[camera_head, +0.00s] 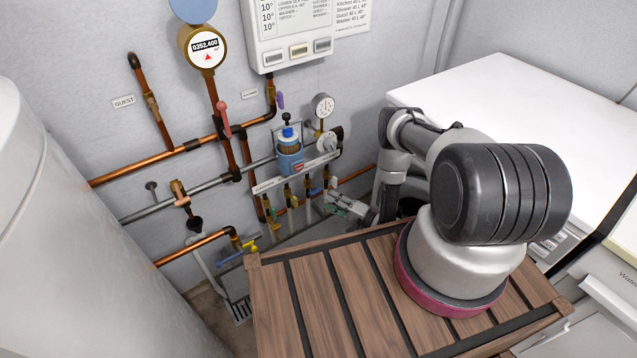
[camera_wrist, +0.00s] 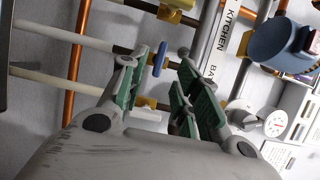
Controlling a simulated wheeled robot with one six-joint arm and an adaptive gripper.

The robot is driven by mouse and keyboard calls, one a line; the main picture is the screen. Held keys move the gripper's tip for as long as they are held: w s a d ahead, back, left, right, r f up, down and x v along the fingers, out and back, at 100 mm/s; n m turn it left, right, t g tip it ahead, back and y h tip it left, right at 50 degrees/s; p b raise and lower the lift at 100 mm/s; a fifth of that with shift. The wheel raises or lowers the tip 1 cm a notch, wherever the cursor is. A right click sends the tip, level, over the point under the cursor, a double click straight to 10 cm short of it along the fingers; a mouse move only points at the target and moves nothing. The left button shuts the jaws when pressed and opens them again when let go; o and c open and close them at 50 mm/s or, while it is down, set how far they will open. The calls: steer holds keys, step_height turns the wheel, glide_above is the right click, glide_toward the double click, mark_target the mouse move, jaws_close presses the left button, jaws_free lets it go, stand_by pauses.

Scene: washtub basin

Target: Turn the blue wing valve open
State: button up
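The blue wing valve (camera_wrist: 160,58) shows in the wrist view as a narrow blue handle on a pale pipe. It lies in the gap between the fingertips of my gripper (camera_wrist: 164,62), which is open. The green-padded fingers stand on either side of the handle, and I see a gap on both sides. In the head view my gripper (camera_head: 340,204) is low beside the row of valves under the labelled manifold strip (camera_head: 296,172). The valve is too small there to make out clearly.
A blue filter housing (camera_head: 290,158) and pressure gauge (camera_head: 323,105) sit above the strip. Copper and grey pipes run along the wall. A slatted wooden top (camera_head: 330,300) lies in front, a white cylinder (camera_head: 60,230) at left, a white appliance (camera_head: 520,100) at right.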

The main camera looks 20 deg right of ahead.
mark_target(318, 193)
steer(key=x, duration=0.8)
steer(key=shift+w+d, duration=0.1)
steer(key=shift+d, duration=0.05)
jaws_close()
